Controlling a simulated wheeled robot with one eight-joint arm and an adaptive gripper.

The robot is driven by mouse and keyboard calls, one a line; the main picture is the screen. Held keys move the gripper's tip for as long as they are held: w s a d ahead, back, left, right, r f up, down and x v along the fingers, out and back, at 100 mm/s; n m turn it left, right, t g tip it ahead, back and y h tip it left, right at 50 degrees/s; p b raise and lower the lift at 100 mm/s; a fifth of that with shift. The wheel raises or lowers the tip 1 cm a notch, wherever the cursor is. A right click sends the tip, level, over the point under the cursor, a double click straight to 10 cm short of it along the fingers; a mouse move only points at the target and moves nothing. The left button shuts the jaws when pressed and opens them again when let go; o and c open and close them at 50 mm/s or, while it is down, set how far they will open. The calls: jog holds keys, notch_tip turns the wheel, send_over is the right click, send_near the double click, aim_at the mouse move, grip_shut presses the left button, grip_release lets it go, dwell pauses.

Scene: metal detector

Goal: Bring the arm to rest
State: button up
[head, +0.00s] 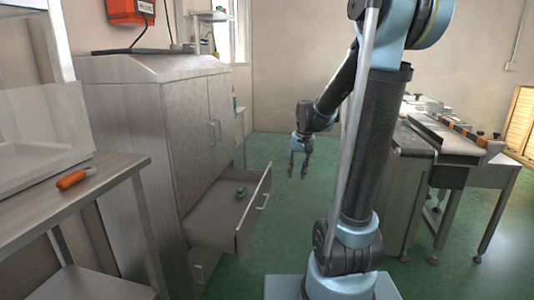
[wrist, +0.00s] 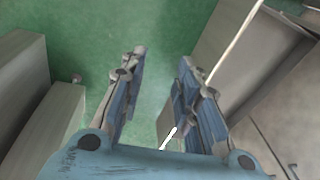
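My gripper (head: 298,174) hangs in the air with its fingers pointing down, to the right of the open drawer and clear of it. In the wrist view my gripper (wrist: 162,56) has its two fingers spread apart with nothing between them; green floor shows in the gap. My arm stands on the right side of the head view, with its forearm angled down to the left.
A grey cabinet (head: 140,85) stands at left with a drawer (head: 215,220) pulled out. A small green object (head: 241,193) lies in it. An orange-handled tool (head: 73,179) lies on the left bench (head: 112,170). A conveyor (head: 450,150) stands at right. Green floor lies between.

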jog(key=s+d+f, duration=0.1)
jog(key=s+d, duration=0.1)
jog(key=s, duration=0.6)
jog(key=s+d+f+n, duration=0.1)
jog(key=s+d+f, duration=0.1)
jog(key=s, duration=0.6)
jog(key=s+d+f+h, duration=0.1)
jog(key=s+d+f, duration=0.1)
jog(key=s, duration=0.7)
jog(key=shift+d+f+t, duration=0.25)
jog(key=shift+d+t, duration=0.15)
jog(key=shift+d, duration=0.1)
jog(key=shift+w+f, duration=0.2)
jog(key=shift+w, duration=0.25)
